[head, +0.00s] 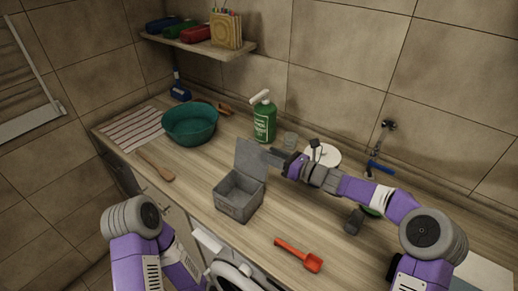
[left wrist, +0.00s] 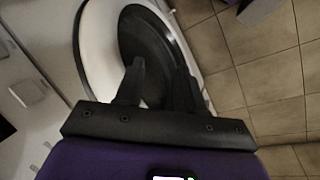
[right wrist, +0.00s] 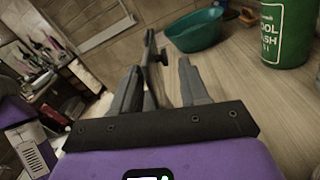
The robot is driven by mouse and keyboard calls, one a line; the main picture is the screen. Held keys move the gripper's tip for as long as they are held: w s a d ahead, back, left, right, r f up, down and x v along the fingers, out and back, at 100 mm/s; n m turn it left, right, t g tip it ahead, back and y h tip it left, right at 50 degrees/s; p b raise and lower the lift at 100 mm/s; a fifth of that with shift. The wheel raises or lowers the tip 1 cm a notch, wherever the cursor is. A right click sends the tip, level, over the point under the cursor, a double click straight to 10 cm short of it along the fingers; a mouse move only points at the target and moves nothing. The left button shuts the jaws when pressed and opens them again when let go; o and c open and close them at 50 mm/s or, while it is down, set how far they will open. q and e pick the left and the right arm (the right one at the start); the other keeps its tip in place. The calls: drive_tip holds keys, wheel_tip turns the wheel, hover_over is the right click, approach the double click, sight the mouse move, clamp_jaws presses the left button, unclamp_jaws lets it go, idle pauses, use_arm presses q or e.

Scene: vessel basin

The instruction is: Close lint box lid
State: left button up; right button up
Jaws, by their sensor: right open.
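The grey lint box (head: 239,204) stands open on the wooden counter. Its lid (head: 250,158) stands up from the box's back edge, tilted slightly. My right gripper (head: 272,157) is at the upper right side of the lid. In the right wrist view its two fingers (right wrist: 160,82) are apart, and a thin grey edge, which looks like the lid seen edge-on (right wrist: 150,62), shows between and beyond them. I cannot tell whether they touch. My left gripper (left wrist: 160,82) is open and empty over the front-loading machine, below the counter.
A wooden spoon (head: 158,168) lies to the left. The counter just left of the box is clear.

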sight(259, 149)
drive_tip(key=x, duration=0.5)
drive_tip(key=shift+w+a, duration=0.15)
drive_tip(key=shift+a, duration=0.05)
clamp_jaws()
